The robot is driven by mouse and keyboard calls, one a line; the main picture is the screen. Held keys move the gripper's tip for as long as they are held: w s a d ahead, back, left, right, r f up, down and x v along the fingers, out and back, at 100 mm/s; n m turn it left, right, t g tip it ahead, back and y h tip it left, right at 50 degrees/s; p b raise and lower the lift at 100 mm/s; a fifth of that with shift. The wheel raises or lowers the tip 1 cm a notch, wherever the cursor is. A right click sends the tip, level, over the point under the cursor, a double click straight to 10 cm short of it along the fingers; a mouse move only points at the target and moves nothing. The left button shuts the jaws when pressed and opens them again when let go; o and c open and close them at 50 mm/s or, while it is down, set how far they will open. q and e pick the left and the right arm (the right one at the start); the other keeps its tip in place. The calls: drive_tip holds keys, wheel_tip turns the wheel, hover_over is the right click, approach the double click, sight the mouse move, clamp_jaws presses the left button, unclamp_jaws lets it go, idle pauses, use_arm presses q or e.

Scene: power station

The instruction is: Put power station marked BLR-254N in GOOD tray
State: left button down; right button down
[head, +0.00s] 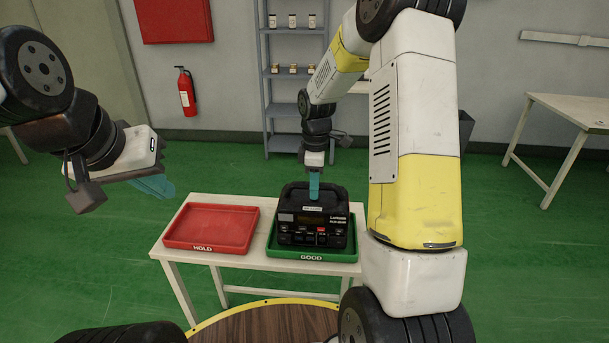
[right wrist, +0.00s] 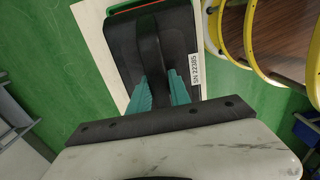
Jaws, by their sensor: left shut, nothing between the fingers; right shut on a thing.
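The black power station (head: 312,219) sits upright in the green GOOD tray (head: 275,244) on a small white table. Its front faces me, with small lettering whose model number I cannot read for certain. My right gripper (head: 314,190) is shut on its top handle. My left gripper (head: 155,187) is shut and empty, left of the table.
The red HOLD tray (head: 212,228) is empty, on the table's left half. The white table (head: 262,273) has a narrow bare strip between the trays. A grey shelf (head: 290,95) with small jars and a fire extinguisher (head: 186,92) stand behind. Another table (head: 575,112) is far right.

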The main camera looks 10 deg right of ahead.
drive_tip(key=shift+w+f, duration=0.1)
drive_tip(key=shift+f, duration=0.25)
idle(0.9)
drive_tip(key=c, duration=1.3)
unclamp_jaws()
drive_tip(key=shift+o, duration=0.9)
drive_tip(key=shift+f, duration=0.15)
wheel_tip(320, 180, up, 8)
drive_tip(key=shift+f, duration=0.1)
drive_tip(key=s+r+m+t, duration=0.3)
drive_tip(key=s+r+m, duration=0.4)
drive_tip(key=s+r, duration=0.5)
drive_tip(key=s+a+r+m+t+y, duration=0.2)
drive_tip(key=s+m, duration=0.5)
drive_tip(key=s, duration=0.5)
drive_tip(key=shift+s+r+t, duration=0.15)
drive_tip(key=shift+s+t, duration=0.05)
drive_tip(key=shift+t, duration=0.4)
